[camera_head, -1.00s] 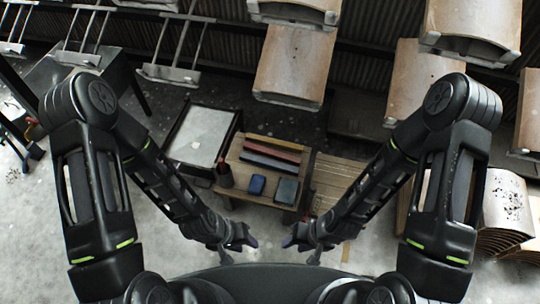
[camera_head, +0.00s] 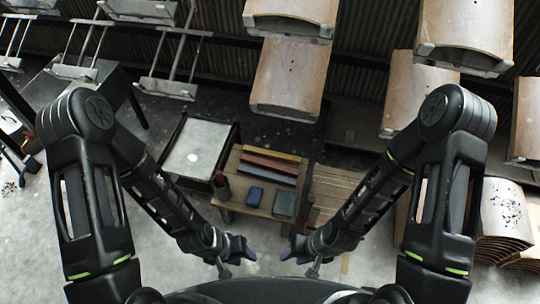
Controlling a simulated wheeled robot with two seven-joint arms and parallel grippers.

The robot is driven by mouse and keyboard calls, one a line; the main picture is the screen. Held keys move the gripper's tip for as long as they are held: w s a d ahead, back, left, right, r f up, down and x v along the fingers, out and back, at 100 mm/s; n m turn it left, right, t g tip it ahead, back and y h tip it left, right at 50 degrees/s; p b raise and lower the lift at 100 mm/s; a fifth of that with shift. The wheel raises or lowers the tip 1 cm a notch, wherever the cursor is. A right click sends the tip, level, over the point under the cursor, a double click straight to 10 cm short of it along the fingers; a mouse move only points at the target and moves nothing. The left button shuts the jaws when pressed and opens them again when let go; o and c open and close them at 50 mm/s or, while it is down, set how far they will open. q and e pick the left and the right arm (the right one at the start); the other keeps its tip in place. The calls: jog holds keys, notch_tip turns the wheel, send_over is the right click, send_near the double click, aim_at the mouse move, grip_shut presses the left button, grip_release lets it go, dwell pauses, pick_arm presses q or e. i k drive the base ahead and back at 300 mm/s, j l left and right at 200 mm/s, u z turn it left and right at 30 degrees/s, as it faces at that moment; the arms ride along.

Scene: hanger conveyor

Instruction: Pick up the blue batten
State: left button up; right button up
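The blue batten (camera_head: 267,175) is a dark blue-grey strip lying flat on a small wooden table (camera_head: 237,201). It is the nearest of three battens lying side by side. Behind it lie a red batten (camera_head: 269,164) and a yellow-orange batten (camera_head: 271,153). My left gripper (camera_head: 249,255) and my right gripper (camera_head: 287,255) hang low in front of the table, apart from it and from the batten. Both are small and dark, and their finger gaps do not show clearly. No held thing is visible.
A blue box (camera_head: 255,195), a grey-green box (camera_head: 284,203) and a red cylinder (camera_head: 221,187) stand on the table, nearer than the battens. A pale-topped table (camera_head: 197,150) is at its left, wooden boards (camera_head: 335,187) at its right. Curved wooden shells (camera_head: 289,78) hang behind.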

aim_at(264, 174)
jog(key=z, duration=0.45)
jog(key=j+z, duration=0.15)
jog(key=z, duration=0.25)
jog(key=j+z, duration=0.1)
jog(key=z, duration=0.35)
jog(key=j+z, duration=0.1)
jog(key=z, duration=0.3)
jog(key=j+z, duration=0.3)
jog(key=j, duration=0.15)
jog(key=k+j+z, duration=0.15)
jog(key=j+z, duration=0.15)
jog(key=j, duration=0.15)
jog(key=k+j+z, duration=0.15)
jog(key=j+z, duration=0.15)
jog(key=j, duration=0.15)
jog(key=k+j, duration=0.2)
jog(key=j, duration=0.25)
